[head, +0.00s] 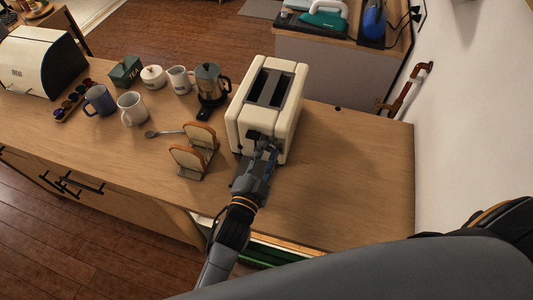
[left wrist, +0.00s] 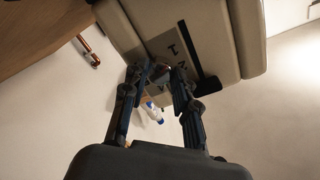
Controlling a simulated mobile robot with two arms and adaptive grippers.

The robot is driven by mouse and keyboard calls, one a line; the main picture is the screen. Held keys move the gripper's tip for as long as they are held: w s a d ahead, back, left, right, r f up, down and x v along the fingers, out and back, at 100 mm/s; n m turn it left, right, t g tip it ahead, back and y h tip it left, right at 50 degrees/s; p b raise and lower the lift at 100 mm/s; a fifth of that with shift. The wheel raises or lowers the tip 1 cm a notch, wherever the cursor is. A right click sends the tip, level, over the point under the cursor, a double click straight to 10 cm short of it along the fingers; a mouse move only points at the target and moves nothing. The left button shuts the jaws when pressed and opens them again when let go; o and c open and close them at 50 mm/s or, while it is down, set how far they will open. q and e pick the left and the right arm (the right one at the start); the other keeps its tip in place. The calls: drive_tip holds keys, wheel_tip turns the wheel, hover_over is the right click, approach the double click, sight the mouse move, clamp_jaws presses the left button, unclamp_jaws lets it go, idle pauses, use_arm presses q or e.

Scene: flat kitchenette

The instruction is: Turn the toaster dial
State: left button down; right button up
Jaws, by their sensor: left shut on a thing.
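The cream toaster (head: 268,98) stands upright on the wooden counter, with two dark slots on top. Its front face fills the upper part of the left wrist view (left wrist: 222,38), with a grey panel, dark markings and a black slot. My left gripper (head: 263,143) is at the toaster's lower front. In the left wrist view, its fingertips (left wrist: 160,75) are close together against the panel, shut on a small part there, which I take as the dial. The fingers hide most of the dial. My right gripper is out of view.
A toast rack with bread (head: 194,150) stands just left of my left arm. The counter right of the toaster (head: 360,165) is clear up to the wall.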

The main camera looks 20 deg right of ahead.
use_arm(q)
drive_tip(key=c, duration=1)
unclamp_jaws()
drive_tip(key=v, duration=1.2)
